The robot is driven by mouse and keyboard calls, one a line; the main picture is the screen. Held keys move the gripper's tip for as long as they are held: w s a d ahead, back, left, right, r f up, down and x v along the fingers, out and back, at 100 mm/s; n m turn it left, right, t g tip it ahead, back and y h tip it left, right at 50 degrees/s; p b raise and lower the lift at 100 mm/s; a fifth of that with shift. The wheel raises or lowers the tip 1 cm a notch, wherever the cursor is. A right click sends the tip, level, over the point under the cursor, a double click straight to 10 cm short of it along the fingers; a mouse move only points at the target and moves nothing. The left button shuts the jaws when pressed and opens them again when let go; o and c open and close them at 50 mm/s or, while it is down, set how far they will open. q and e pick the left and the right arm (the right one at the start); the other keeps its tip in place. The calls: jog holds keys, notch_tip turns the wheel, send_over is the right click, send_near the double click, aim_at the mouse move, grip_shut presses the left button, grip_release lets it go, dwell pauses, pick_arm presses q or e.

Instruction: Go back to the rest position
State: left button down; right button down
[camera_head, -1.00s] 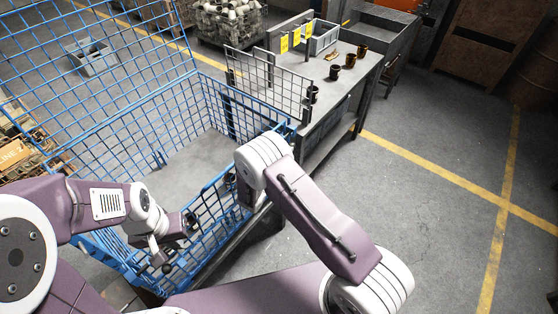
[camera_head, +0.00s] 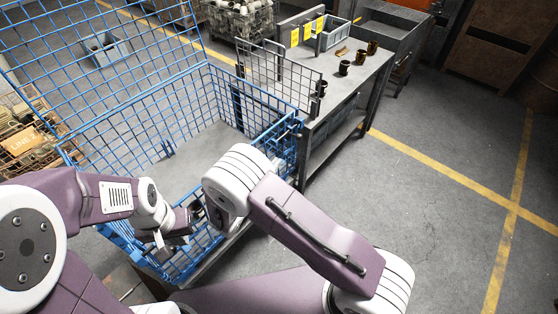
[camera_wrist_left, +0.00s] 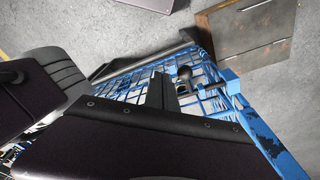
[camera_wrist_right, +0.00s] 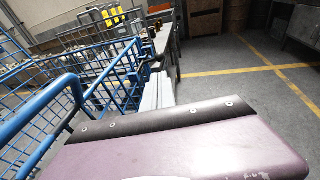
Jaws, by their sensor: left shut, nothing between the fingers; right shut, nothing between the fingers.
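My left gripper (camera_head: 160,241) is low at the near side of the blue wire cage (camera_head: 205,88), close to its front wall. In the left wrist view its dark fingers (camera_wrist_left: 160,92) are together and empty, with blue mesh beyond them. My right arm is bent in front of the cage's near right side, and its wrist hides the right gripper in the head view. In the right wrist view the pale fingers (camera_wrist_right: 158,92) are together and empty, just right of the blue cage wall (camera_wrist_right: 118,88).
A grey workbench (camera_head: 345,95) with several dark cups (camera_head: 344,68), a grey bin (camera_head: 334,33) and yellow tags stands beyond the cage. Wooden crates (camera_head: 30,145) are at the left. The floor (camera_head: 430,215) at the right is clear, with yellow lines.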

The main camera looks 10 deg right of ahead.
jog(key=w+d+r+m+g+h, duration=0.2)
jog(key=d+r+m, duration=0.2)
jog(key=d+r, duration=0.25)
jog(key=s+d+r+m+g, duration=0.1)
jog(key=s+d+m+g, duration=0.3)
jog(key=d, duration=0.3)
jog(key=s+d+r+m+g, duration=0.2)
jog(key=s+d+m+g, duration=0.15)
jog(key=d, duration=0.25)
jog(key=s+f+m+g+y, duration=0.4)
jog(key=s+m+y, duration=0.3)
jog(key=s, duration=0.7)
jog(key=a+f+m+t+y, duration=0.2)
jog(key=a+f+m+y, duration=0.2)
jog(key=a+m, duration=0.5)
jog(key=shift+w+a+m+t+y, duration=0.35)
jog(key=shift+a+y, duration=0.45)
jog(key=shift+a, duration=0.45)
